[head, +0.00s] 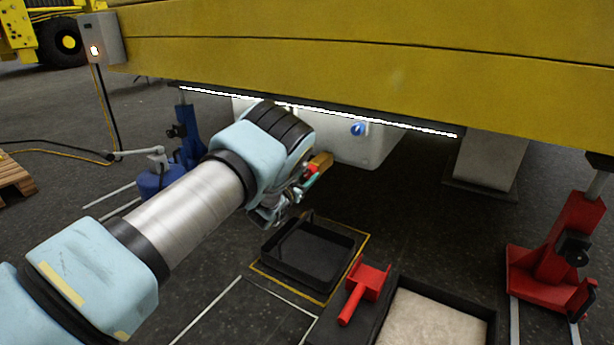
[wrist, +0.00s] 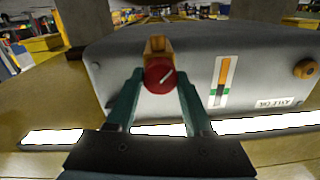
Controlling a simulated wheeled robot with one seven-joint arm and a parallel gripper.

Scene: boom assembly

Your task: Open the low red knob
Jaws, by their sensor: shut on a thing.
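The red knob (wrist: 160,76) is round, with a white line slanting across its face, and sits before a brass fitting (wrist: 155,46) on the pale tank (wrist: 120,62). In the wrist view my gripper (wrist: 159,80) has one green finger on each side of the knob, closed on it. In the head view the tank (head: 375,148) hangs under the yellow beam, and my gripper (head: 304,184) is at its lower edge. A bit of the red knob (head: 312,168) shows there beside the brass; my wrist hides part of the tank.
A blue knob (head: 357,128) is on the tank. A lit strip (head: 420,128) runs under the yellow beam (head: 400,45). A black tray (head: 305,255) lies below my gripper, beside a red scoop-like tool (head: 362,290). Red (head: 560,240) and blue (head: 188,135) stands flank the area.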

